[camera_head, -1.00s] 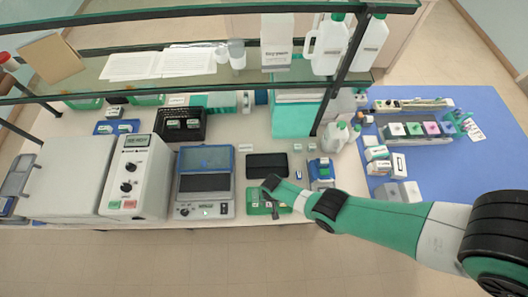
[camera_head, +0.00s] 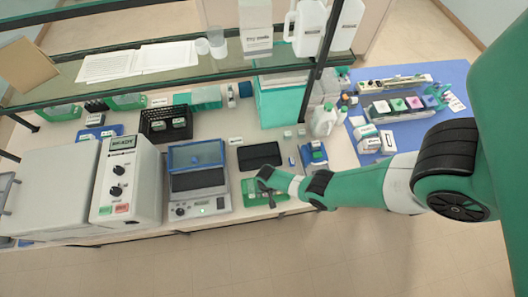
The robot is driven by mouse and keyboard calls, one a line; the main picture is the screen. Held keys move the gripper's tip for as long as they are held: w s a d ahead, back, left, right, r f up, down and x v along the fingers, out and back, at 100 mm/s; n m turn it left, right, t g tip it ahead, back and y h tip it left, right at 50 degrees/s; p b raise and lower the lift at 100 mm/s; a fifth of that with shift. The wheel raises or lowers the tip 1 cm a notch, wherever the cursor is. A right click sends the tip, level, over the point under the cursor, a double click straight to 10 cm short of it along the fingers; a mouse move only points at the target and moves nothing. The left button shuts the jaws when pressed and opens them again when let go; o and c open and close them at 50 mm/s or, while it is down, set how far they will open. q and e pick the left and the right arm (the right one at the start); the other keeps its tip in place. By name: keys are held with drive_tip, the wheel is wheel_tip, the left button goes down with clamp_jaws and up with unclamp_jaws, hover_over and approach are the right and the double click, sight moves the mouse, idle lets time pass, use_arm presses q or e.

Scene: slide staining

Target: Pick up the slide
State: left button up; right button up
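My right arm comes in from the right, and its gripper (camera_head: 270,199) is over the green tray (camera_head: 250,200) at the front edge of the bench. The gripper is small, dark and pointed down. I cannot tell whether its fingers are open or shut, or whether they touch anything. No slide can be made out clearly; the gripper and wrist hide part of the tray. My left gripper is not in view.
A scale-like device with a blue lid (camera_head: 197,180) stands left of the tray. A dark flat pad (camera_head: 260,155) lies behind it, and a blue holder (camera_head: 314,156) stands to the right. A shelf (camera_head: 150,65) spans above. A blue mat (camera_head: 400,128) carries staining trays.

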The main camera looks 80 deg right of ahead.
clamp_jaws()
drive_tip(key=shift+r, duration=0.1)
